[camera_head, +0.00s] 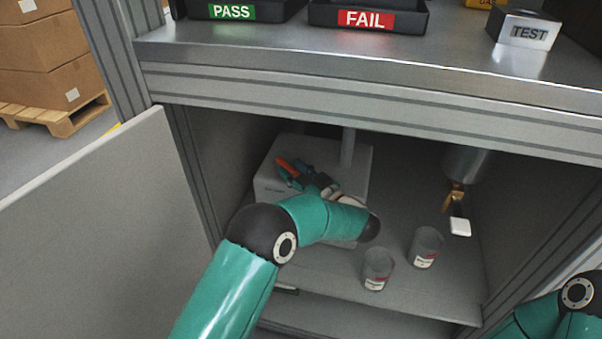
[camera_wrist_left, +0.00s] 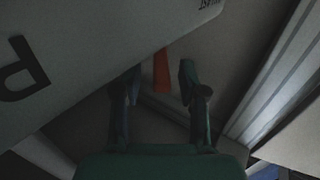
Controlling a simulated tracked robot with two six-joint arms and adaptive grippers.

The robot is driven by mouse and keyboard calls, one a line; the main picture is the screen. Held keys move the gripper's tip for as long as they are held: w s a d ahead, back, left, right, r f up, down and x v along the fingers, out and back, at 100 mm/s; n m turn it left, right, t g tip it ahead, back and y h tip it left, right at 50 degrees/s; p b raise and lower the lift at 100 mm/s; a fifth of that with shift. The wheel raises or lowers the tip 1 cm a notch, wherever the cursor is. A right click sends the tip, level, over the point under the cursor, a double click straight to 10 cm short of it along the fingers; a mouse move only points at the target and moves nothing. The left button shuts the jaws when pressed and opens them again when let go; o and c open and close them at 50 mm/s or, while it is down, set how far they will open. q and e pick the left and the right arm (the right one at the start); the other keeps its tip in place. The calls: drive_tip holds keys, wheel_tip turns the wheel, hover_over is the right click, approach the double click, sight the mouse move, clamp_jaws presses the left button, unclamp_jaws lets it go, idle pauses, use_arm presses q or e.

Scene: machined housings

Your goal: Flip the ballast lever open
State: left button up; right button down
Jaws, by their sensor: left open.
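The ballast box (camera_head: 265,185) is a pale grey box inside the open cabinet, with dark lettering on its side, seen close up in the left wrist view (camera_wrist_left: 75,65). Its orange-red lever (camera_head: 286,165) shows just beyond my left fingertips. In the left wrist view the lever (camera_wrist_left: 161,70) stands between the two fingers. My left gripper (camera_head: 293,176) is open around or just short of it; I cannot tell whether a finger touches. The lever's base is hidden by the box edge and gripper. My right arm shows at the lower right, but its gripper is out of view.
Two cans (camera_head: 378,269) (camera_head: 425,247) stand on the shelf right of my left forearm. A grey cylinder (camera_head: 465,165) with a brass fitting hangs at the right. The cabinet door (camera_head: 95,235) stands open at left. The bench edge (camera_head: 370,95) runs overhead.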

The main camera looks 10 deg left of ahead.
use_arm(q)
drive_tip(key=v, duration=1.2)
drive_tip(key=shift+c, duration=0.2)
